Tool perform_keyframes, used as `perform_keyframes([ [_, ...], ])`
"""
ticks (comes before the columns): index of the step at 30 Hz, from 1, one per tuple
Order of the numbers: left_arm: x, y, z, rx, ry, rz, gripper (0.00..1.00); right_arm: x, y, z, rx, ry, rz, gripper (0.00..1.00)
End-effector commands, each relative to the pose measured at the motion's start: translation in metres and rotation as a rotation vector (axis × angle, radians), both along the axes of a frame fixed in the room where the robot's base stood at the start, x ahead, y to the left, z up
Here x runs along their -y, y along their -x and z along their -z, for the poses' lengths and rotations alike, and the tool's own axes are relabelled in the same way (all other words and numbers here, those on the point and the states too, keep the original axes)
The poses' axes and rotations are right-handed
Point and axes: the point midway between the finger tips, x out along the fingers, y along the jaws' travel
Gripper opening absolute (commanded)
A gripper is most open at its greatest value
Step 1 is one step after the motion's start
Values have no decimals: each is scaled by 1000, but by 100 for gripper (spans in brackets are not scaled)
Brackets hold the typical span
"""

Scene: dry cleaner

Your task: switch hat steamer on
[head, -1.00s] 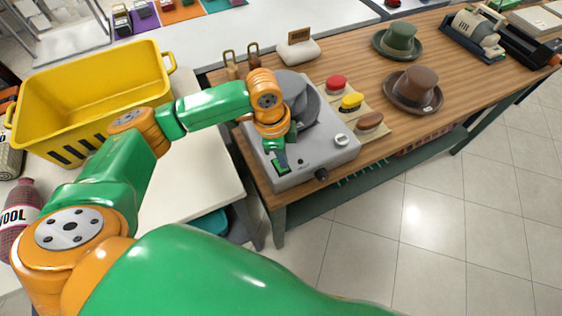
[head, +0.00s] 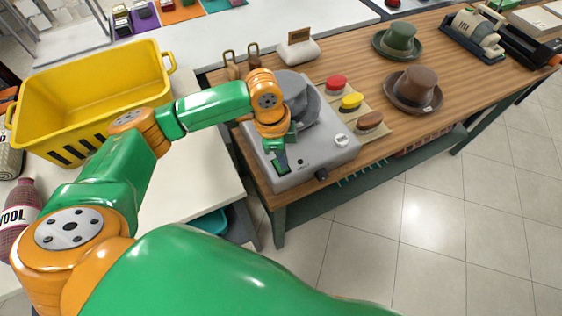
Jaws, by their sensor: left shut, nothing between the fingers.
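The hat steamer (head: 323,157) is a grey machine with a rounded dark grey top, standing at the left end of the wooden table. My right gripper is not in view.
A wooden board with red, yellow and brown brushes (head: 369,122) stands right of the steamer. A brown hat (head: 415,88) and a green hat (head: 398,38) lie farther along the wooden table (head: 350,65). A yellow basket (head: 95,85) stands on the left.

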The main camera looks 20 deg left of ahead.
Motion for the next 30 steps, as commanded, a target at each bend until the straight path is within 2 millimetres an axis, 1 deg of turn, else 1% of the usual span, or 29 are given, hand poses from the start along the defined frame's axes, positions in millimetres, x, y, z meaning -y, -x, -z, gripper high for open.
perform_keyframes([
  [11,0,0,1,0,0,0,0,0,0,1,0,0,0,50],
  [30,0,0,11,-1,0,0,0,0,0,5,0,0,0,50],
])
